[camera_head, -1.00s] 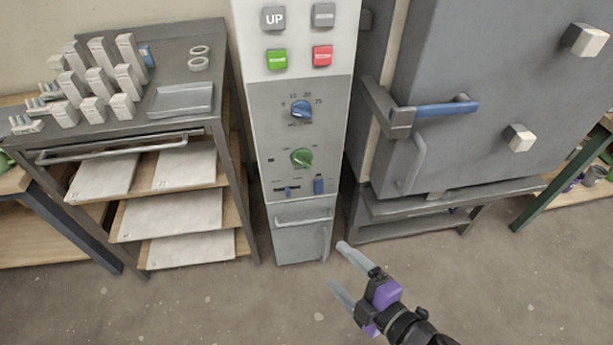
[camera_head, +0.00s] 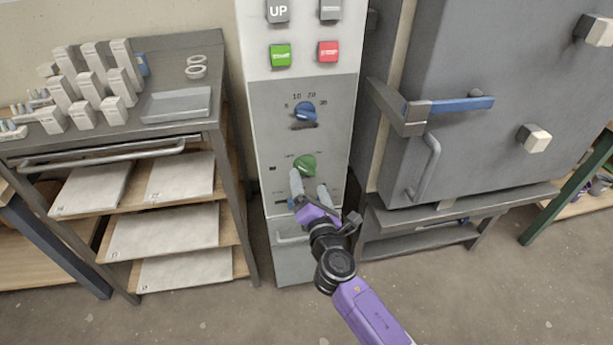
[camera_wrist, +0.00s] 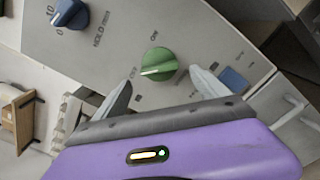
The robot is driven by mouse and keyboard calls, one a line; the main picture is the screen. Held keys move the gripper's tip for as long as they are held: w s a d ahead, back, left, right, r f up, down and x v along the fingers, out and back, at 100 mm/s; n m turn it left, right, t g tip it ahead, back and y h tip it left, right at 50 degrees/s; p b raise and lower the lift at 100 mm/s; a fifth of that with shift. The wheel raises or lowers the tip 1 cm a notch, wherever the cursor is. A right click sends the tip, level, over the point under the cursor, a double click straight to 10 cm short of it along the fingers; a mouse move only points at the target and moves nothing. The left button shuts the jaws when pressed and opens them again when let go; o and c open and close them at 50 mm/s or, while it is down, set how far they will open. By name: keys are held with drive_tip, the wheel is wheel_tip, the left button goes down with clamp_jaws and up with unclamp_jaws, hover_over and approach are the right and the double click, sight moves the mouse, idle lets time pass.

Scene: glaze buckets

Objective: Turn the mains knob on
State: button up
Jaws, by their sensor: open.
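The green knob (camera_head: 304,165) sits on the grey control panel (camera_head: 262,125), below a blue dial (camera_head: 305,112). In the wrist view the green knob (camera_wrist: 158,64) has a pale ridge across it and printed labels around it, one reading "ON". My gripper (camera_head: 310,182) is open and empty in front of the panel, just below the green knob. In the wrist view its two fingertips (camera_wrist: 160,78) stand apart to either side of the knob. I cannot tell how far they are from the panel. The blue dial (camera_wrist: 70,14) shows at the upper left there.
Above are UP (camera_head: 278,10), green (camera_head: 281,55) and red (camera_head: 328,51) buttons. A blue switch (camera_wrist: 232,78) is near the right finger. A rack with shelves (camera_head: 215,125) stands left. The kiln door handle (camera_head: 450,105) projects at right. Floor in front is clear.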

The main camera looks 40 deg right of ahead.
sight(306, 171)
drive_tip(key=shift+x, duration=2.05)
drive_tip(key=shift+c, duration=0.2)
drive_tip(key=c, duration=1.3)
drive_tip(key=shift+c, duration=0.2)
drive_tip(key=shift+f+m, duration=0.1)
drive_tip(key=shift+m, duration=0.3)
drive_tip(key=shift+r+m+b, duration=0.15)
drive_tip(key=shift+m+b, duration=2.45)
drive_tip(key=shift+m, duration=1.7)
drive_tip(key=shift+r+m+b, duration=0.15)
drive_tip(key=shift+m+b, duration=2.45)
drive_tip(key=shift+m, duration=1.7)
